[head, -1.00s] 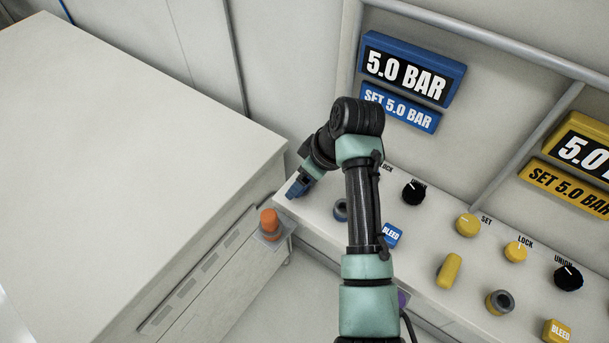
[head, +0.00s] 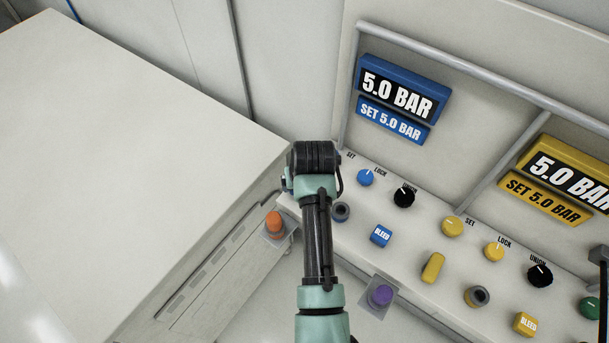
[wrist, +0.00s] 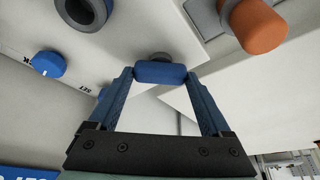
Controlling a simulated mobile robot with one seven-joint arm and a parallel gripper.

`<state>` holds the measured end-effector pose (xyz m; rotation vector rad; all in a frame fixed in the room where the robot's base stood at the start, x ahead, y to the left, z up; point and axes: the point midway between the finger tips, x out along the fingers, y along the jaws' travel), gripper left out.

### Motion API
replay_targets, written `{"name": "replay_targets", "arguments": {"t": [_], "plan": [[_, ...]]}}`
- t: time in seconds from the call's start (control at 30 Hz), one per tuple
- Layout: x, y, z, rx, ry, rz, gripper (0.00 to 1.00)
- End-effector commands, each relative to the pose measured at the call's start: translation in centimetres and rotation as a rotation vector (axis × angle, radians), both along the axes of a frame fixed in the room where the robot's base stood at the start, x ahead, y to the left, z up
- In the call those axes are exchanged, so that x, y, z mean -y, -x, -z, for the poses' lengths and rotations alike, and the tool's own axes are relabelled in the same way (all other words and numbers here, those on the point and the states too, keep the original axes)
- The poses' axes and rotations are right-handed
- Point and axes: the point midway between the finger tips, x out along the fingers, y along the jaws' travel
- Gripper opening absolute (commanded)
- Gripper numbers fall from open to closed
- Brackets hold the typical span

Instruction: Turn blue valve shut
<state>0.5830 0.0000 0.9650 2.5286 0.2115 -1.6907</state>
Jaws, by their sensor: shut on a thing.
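The blue valve handle (wrist: 160,72) is a rounded bar on a grey stem, in the upper middle of the wrist view. My gripper (wrist: 160,78) is shut on it, with one blue fingertip against each end of the bar. In the head view my arm hides the handle and nearly all of the gripper. The blue display (head: 402,90) above the panel reads 5.0 BAR, and the blue plate (head: 391,122) below it reads SET 5.0 BAR.
Near the valve are a blue knob (head: 365,177), a black knob (head: 404,196), a blue BLEED button (head: 381,236) and a grey ring fitting (head: 341,212). An orange knob (head: 274,223) sits left of my arm, by the big white cabinet (head: 130,150). Yellow controls lie right.

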Motion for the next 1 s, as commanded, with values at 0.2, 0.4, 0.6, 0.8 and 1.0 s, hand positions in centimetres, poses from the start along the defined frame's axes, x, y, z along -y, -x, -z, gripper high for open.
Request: {"name": "replay_targets", "arguments": {"t": [0.2,0.4,0.6,0.8,1.0], "plan": [[-0.3,-0.05,-0.33,0.001,0.002,0.202,0.27],[-0.4,-0.11,-0.21,0.002,0.002,0.389,0.27],[-0.47,-0.16,-0.11,0.002,0.002,0.558,0.27],[-0.47,-0.2,-0.07,0.003,0.001,0.688,0.27],[-0.48,-0.25,-0.12,0.004,0.0,0.768,0.27]]}}
